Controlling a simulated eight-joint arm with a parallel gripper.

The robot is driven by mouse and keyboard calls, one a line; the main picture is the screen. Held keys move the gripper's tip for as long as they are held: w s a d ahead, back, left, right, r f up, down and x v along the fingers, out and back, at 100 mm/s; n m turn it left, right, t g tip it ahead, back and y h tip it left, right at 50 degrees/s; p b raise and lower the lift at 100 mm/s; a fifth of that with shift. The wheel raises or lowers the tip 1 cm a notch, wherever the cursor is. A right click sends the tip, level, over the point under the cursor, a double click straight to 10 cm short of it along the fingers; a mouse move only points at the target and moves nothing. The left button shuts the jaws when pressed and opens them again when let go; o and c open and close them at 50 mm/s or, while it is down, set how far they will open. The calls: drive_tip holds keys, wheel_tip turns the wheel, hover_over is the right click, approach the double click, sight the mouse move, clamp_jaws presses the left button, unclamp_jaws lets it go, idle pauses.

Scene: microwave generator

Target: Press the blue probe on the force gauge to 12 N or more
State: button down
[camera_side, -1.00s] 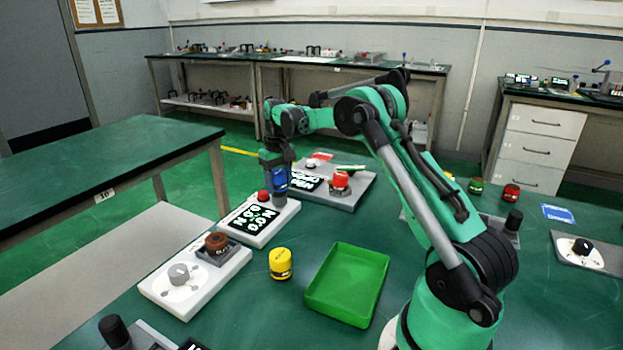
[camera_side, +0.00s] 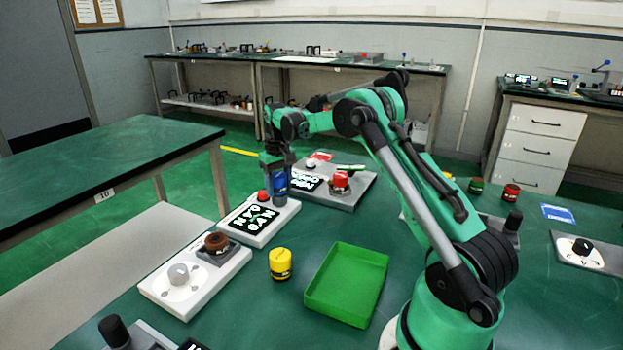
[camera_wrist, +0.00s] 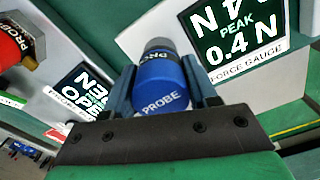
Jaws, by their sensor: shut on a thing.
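My gripper (camera_side: 279,178) points down and is shut on the blue probe (camera_wrist: 160,85). The probe also shows in the side view (camera_side: 281,184) over the far end of the white force gauge (camera_side: 288,210). The probe's dark tip shows in the wrist view, between my fingers and the gauge. The gauge's black display (camera_wrist: 236,32) reads PEAK 0.4 N, with a line above it partly cut off. A red button-like knob (camera_side: 263,196) sits on the gauge beside the probe. Whether the tip touches the gauge is hard to tell.
A white dial unit (camera_side: 180,290) with a brown knob (camera_side: 216,241) is in front.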

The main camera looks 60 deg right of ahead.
drive_tip(key=shift+f, duration=0.35)
idle(1.3)
drive_tip(key=shift+r, duration=3.5)
drive_tip(key=s+a+r+n, duration=0.1)
drive_tip(key=s+a+r, duration=0.1)
drive_tip(key=a, duration=0.5)
drive_tip(key=s+a+r+n, duration=0.1)
drive_tip(key=a+r+n, duration=0.1)
drive_tip(key=a, duration=0.6)
drive_tip(key=s+a+r+n, duration=0.1)
drive_tip(key=s+a+r, duration=0.1)
drive_tip(key=a, duration=0.6)
drive_tip(key=shift+s+a+n, duration=0.25)
drive_tip(key=shift+s+n, duration=0.05)
drive_tip(key=shift+r, duration=0.1)
